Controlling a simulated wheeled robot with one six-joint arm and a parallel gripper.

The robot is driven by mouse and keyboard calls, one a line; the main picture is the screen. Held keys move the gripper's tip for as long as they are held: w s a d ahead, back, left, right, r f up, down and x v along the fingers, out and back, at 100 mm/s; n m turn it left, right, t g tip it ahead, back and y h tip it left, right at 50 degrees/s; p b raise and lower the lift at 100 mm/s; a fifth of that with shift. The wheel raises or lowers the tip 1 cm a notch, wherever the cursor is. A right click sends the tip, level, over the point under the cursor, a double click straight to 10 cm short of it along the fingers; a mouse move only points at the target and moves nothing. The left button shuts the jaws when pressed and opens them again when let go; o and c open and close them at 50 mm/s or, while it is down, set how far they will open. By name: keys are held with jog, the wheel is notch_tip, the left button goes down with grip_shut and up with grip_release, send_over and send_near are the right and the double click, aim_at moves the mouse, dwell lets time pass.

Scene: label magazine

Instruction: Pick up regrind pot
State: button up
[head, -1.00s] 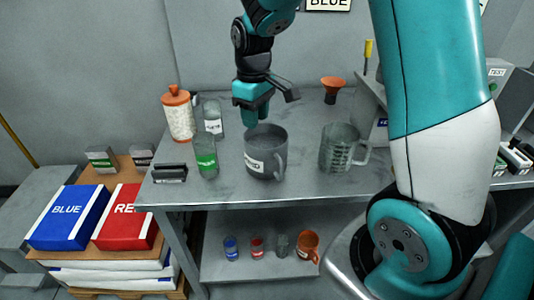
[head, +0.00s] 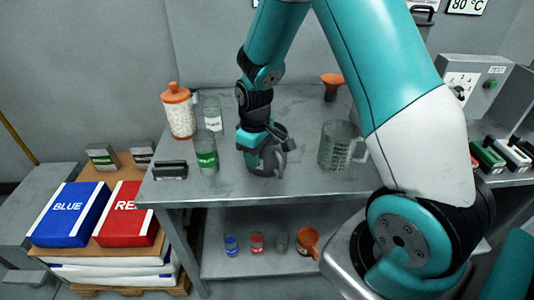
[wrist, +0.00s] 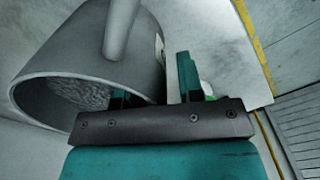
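The regrind pot is a grey mug (head: 262,168) with a handle, standing on the metal bench; my gripper largely covers it in the head view. In the wrist view the pot (wrist: 85,50) fills the left, its rim facing me, rough grey material inside, the handle across its side and part of a pale label at its right edge. My gripper (wrist: 160,85) is down at the rim. One finger is inside the mouth and the other is outside the wall, with a visible gap beside the wall. The gripper is open.
A clear measuring jug (head: 338,148) stands to the right of the pot. A glass with a green label (head: 205,155), another glass (head: 213,115) and an orange-lidded jar (head: 178,112) stand left. An orange funnel (head: 331,84) is behind. The bench front (head: 320,187) is clear.

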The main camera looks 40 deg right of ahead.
grip_shut()
jog(key=shift+r, duration=0.15)
